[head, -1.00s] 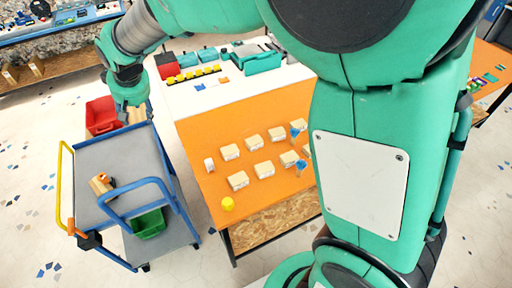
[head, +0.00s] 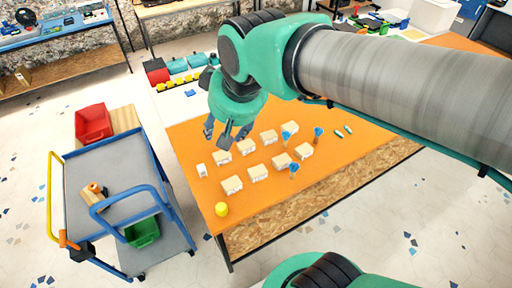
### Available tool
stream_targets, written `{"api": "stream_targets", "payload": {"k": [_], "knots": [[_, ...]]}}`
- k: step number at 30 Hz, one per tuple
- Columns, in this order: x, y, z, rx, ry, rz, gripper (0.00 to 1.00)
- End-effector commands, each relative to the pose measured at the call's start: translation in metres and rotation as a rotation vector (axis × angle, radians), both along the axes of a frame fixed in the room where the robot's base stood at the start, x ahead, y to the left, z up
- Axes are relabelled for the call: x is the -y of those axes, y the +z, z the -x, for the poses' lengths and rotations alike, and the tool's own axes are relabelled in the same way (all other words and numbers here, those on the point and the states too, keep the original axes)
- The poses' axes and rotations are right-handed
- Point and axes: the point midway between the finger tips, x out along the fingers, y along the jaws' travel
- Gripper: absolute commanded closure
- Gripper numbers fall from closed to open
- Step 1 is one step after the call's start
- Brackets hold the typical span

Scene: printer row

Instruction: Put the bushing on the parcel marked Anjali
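Several cream box-shaped parcels stand in two rows on the orange table top (head: 340,160). One is the front-left parcel (head: 232,184), another the back-left parcel (head: 222,158). Their labels are too small to read, so I cannot tell which is marked Anjali.
Blue funnel-like pieces (head: 318,132) stand among the parcels at the right. A small white block (head: 201,170) stands at the left. A blue-framed cart (head: 120,165) at the left carries an orange-brown item (head: 95,189); a green bin (head: 143,232) sits lower. A red bin (head: 93,123) is behind.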

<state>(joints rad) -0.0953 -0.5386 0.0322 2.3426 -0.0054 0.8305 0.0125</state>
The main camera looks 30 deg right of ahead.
Motion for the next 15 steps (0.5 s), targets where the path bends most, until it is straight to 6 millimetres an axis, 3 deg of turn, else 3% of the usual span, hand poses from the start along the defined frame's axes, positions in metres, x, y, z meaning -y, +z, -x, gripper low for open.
{"api": "stream_targets", "payload": {"k": [6, 10, 15], "knots": [[0.025, -0.008, 0.059, 0.014, -0.053, 0.000, 0.50], [0.032, -0.015, 0.081, 0.016, -0.072, 0.000, 0.50], [0.036, -0.019, 0.094, 0.017, -0.085, 0.000, 0.50]]}}
